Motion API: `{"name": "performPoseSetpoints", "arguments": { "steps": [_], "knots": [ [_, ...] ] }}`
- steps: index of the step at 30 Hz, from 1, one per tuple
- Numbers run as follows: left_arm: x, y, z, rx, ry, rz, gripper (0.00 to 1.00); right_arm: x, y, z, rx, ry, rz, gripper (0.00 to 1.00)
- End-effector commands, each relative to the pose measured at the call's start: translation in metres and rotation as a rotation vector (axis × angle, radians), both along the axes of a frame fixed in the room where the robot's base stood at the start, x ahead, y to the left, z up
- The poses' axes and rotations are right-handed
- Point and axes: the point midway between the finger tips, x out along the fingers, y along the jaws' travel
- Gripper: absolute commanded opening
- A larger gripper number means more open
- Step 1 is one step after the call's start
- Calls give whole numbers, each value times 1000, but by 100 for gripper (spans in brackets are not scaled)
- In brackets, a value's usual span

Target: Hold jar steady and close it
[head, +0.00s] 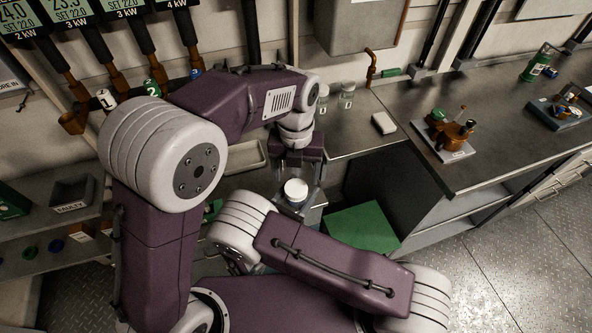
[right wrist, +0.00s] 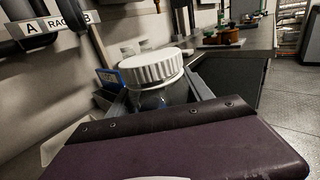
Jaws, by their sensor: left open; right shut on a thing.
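The jar (right wrist: 160,98) has a dark, glassy body and a white ribbed lid (right wrist: 152,67) on top. In the head view the white lid (head: 295,189) shows near the middle, with the jar body (head: 293,206) partly visible below. My right gripper (right wrist: 158,92) is shut on the jar body, one finger on each side below the lid. My left gripper (head: 299,176) points down and is open, apart from the lid and above or behind it in the head view. It does not show in the right wrist view. I cannot tell how tightly the lid sits.
Clear jars (head: 347,94) and a white block (head: 383,123) are on the metal bench (head: 455,165) behind. A green surface (head: 360,229) lies right of the jar. A tray (head: 245,156) is left of my left gripper. Fixtures (head: 449,135) stand further right.

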Motion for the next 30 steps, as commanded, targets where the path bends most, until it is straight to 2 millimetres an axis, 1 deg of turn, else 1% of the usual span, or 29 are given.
{"name": "performPoseSetpoints", "arguments": {
  "steps": [2, 5, 6, 8, 9, 11, 12, 14, 15, 17, 18, 20, 21, 23, 24, 28, 29, 30],
  "knots": [
    [0, 0, 0, 2, 2, 150, 72, 0, 0, 0, 0, 0, 0, 0],
    [-2, 1, 0, 7, 5, 456, 72, 0, 0, 0, 0, 0, 0, 0],
    [-2, 1, 0, 10, 6, 594, 72, 0, 0, 0, 0, 0, 0, 0],
    [-2, 2, 1, 14, 6, 799, 72, 0, 0, 0, 0, 0, 0, 0],
    [-3, 2, 1, 17, 7, 936, 72, 0, 0, 0, 0, 0, 0, 0],
    [-3, 2, 2, 22, 7, 1140, 72, 0, 0, 0, 0, 0, 0, 0],
    [-4, 2, 2, 25, 5, 1278, 72, 0, 0, 0, 0, 0, 0, 0],
    [-4, 3, 3, 29, 4, 1482, 72, 0, 0, 0, 0, 0, 0, 0],
    [-4, 3, 4, 31, 2, 1620, 72, 0, 0, 0, 0, 0, 0, 0],
    [-4, 3, 5, 33, 0, 1825, 72, 0, 0, 0, 0, 0, 0, 0],
    [-4, 3, 6, 35, -3, 1961, 72, 0, 0, 0, 0, 0, 0, 0],
    [-4, 3, 7, 38, -6, 2167, 72, 0, 0, 0, 0, 0, 0, 0],
    [-4, 3, 8, 40, -9, 2303, 72, 0, 0, 0, 0, 0, 0, 0],
    [-4, 3, 10, 43, -13, 2509, 72, 0, 0, 0, 0, 0, 0, 0],
    [-4, 3, 11, 45, -16, 2645, 72, 0, 0, 0, 0, 0, 0, 0],
    [-4, 3, 14, 45, -26, 3088, 72, 0, 0, 0, 0, 0, 0, 0],
    [-4, 3, 15, -44, 28, -3095, 72, 0, 0, 0, 0, 0, 0, 0],
    [-4, 3, 17, -40, 29, -2969, 72, 0, 0, 0, 0, 0, 0, 0]
  ]
}}
